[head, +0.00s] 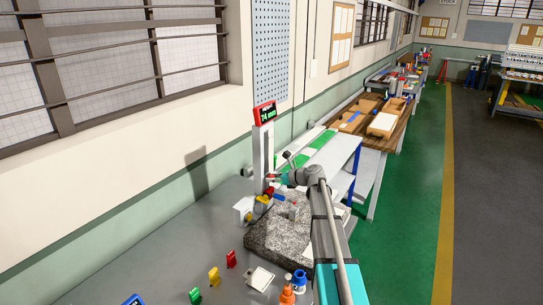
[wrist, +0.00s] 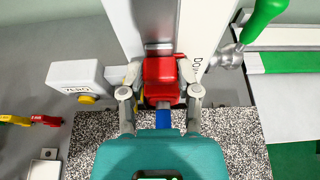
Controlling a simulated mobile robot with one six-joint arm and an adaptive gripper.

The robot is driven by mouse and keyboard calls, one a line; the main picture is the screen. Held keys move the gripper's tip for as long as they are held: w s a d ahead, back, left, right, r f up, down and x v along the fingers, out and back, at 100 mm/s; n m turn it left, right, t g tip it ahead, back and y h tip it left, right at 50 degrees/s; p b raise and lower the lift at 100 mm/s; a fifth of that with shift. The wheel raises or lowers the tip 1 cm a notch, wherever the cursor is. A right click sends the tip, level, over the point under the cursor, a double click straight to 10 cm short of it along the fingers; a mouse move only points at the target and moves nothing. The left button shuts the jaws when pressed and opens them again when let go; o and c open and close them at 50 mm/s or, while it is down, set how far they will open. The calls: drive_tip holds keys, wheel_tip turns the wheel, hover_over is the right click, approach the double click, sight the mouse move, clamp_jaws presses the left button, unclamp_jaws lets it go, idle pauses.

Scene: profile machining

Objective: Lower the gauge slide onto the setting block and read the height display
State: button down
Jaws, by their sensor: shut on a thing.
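The height gauge's pale column (head: 264,155) stands at the back of the granite plate (head: 272,243), under a red-framed display (head: 265,114) with green digits that appear to read 74 mm. The red gauge slide (wrist: 160,72) is on the column in the wrist view. My gripper (wrist: 160,93) has a finger on each side of the slide and is shut on it. A blue piece (wrist: 163,118) juts from below the slide toward me. A small grey block (head: 292,211) on the plate may be the setting block. My gripper partly hides the slide's lower part.
A white box marked ZERO (wrist: 82,76) with a yellow button stands left of the column. A green-handled lever (wrist: 262,18) is at the right.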

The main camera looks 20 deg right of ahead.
drive_tip(key=shift+f+b, duration=1.1)
idle(1.6)
idle(0.5)
drive_tip(key=shift+c, duration=2.2)
unclamp_jaws()
drive_tip(key=shift+s+d, duration=0.95)
drive_tip(key=shift+s, duration=0.25)
drive_tip(key=shift+s+d, duration=0.9)
drive_tip(key=shift+s, duration=0.25)
drive_tip(key=shift+a, duration=0.1)
